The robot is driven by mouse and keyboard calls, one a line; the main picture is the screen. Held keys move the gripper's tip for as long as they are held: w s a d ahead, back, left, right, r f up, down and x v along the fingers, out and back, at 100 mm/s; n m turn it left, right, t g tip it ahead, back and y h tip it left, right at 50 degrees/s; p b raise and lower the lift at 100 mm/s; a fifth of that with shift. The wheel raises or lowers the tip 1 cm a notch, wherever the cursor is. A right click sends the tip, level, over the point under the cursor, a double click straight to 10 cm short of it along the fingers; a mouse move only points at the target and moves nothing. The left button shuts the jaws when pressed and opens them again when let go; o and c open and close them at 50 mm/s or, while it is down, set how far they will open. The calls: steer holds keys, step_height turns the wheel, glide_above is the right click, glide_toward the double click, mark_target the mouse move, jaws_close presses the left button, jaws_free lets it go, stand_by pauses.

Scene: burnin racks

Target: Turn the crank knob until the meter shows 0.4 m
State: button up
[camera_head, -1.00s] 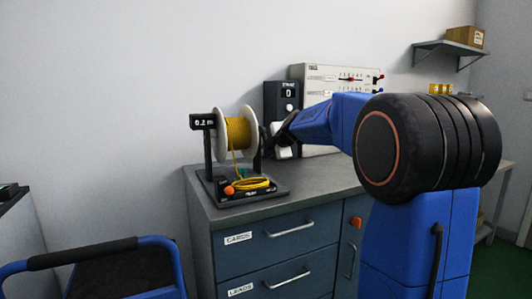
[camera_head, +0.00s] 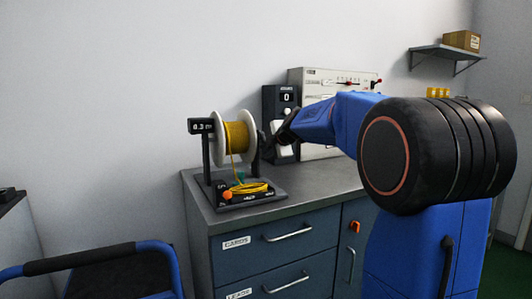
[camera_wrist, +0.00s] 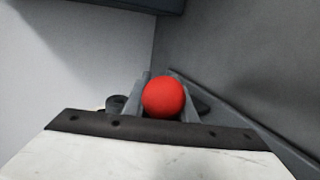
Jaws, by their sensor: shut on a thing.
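A cable spool (camera_head: 236,138) with white flanges and yellow cable stands on a dark stand on the grey cabinet top. The meter (camera_head: 202,126) at its upper left reads 0.3 m. My gripper (camera_head: 268,148) is at the right side of the spool, its fingertips partly hidden in the head view. In the wrist view, my gripper (camera_wrist: 162,100) is shut on the red ball-shaped crank knob (camera_wrist: 163,96), which sits between the fingers. The crank arm is hidden in the head view. Yellow cable (camera_head: 250,188) lies coiled on the stand's base.
An orange knob (camera_head: 227,195) is at the base's front left. A blue-framed cart (camera_head: 95,255) is at the lower left. Drawers (camera_head: 275,235) are shut below.

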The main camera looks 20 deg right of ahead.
steer(key=shift+s+d+r, duration=0.1)
steer(key=shift+s+r, duration=0.05)
steer(key=shift+r, duration=0.7)
steer(key=shift+s+r, duration=0.15)
steer(key=shift+r, duration=0.8)
steer(key=shift+w+r, duration=0.3)
steer(key=shift+r, duration=0.6)
steer(key=shift+c, duration=0.3)
steer(key=shift+r, duration=0.15)
steer(key=shift+w, duration=0.1)
steer(key=shift+o, duration=0.4)
steer(key=shift+w+r, duration=0.4)
steer(key=shift+r, duration=0.25)
steer(key=shift+w+r, duration=0.25)
steer(key=shift+w, duration=0.05)
steer(key=shift+c, duration=0.2)
steer(key=shift+w, duration=0.1)
